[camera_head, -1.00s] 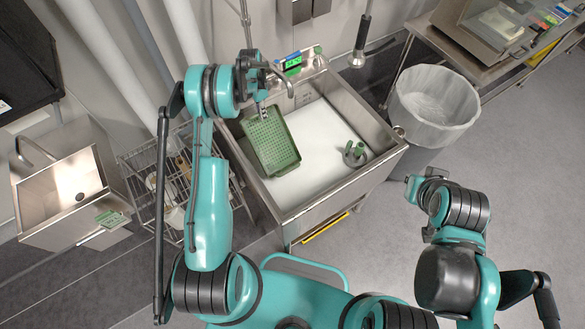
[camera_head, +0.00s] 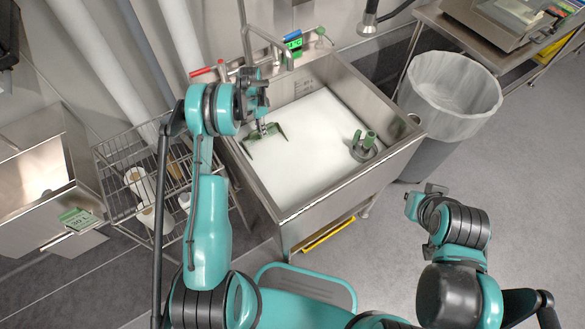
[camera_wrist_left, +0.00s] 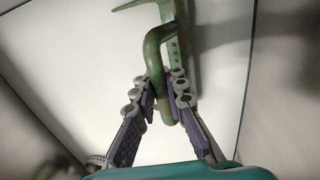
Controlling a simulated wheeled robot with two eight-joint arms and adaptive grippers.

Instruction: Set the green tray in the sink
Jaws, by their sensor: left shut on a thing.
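My left gripper (camera_head: 262,128) is shut on the tray's edge or handle. In the left wrist view the fingers (camera_wrist_left: 163,98) close around a curved green bar of the tray (camera_wrist_left: 155,50), with a perforated strip behind it. I cannot tell whether the tray touches the sink floor. My right gripper (camera_head: 418,200) is off to the right, outside the sink, and its fingers are not clear.
A green-handled drain piece (camera_head: 364,146) stands on the white sink floor at the right. The faucet (camera_head: 270,42) and a green display (camera_head: 294,42) are at the back. A lined bin (camera_head: 450,105) stands right of the sink. A wire rack (camera_head: 125,165) stands left.

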